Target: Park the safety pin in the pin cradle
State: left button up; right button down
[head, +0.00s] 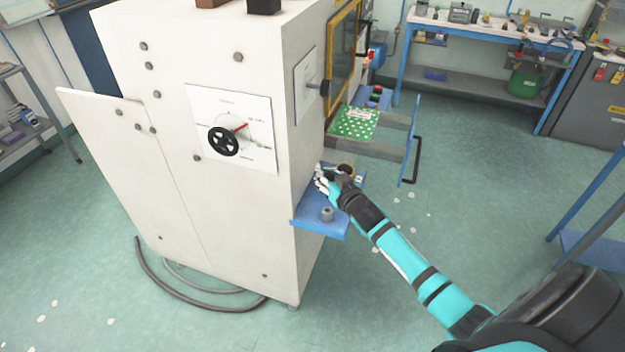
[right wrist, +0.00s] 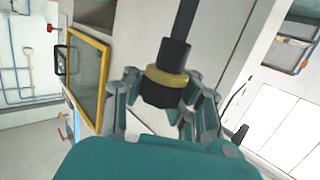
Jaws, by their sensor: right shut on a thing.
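My right gripper (head: 326,180) is at the side of the white cabinet, just above a small blue shelf (head: 312,226). In the right wrist view its fingers (right wrist: 164,100) close around the safety pin (right wrist: 174,58), a dark rod with a black grip and a yellow collar. In the head view the pin is mostly hidden by the hand. A short grey upright cylinder (head: 327,214) stands on the blue shelf, below the gripper. It looks like the pin cradle, but I cannot tell for sure. The pin appears apart from it. My left gripper is not in view.
The white cabinet (head: 230,65) stands close beside the hand, with a dial panel (head: 262,160) on its front. A green perforated plate (head: 354,123) and a black handle (head: 416,160) stick out behind the gripper.

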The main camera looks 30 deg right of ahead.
jog(key=shift+w+d+f, duration=0.15)
jog(key=shift+w+d, duration=0.1)
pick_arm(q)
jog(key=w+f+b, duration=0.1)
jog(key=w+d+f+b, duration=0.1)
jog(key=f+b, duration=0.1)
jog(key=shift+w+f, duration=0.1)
pick_arm(e)
notch_tip(320, 180, down, 5)
jog(key=shift+s+a+r, duration=0.1)
dwell(0.3)
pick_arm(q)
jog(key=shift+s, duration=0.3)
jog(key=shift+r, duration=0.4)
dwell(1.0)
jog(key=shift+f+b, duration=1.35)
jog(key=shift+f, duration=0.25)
pick_arm(e)
jog(key=shift+f, duration=2.1)
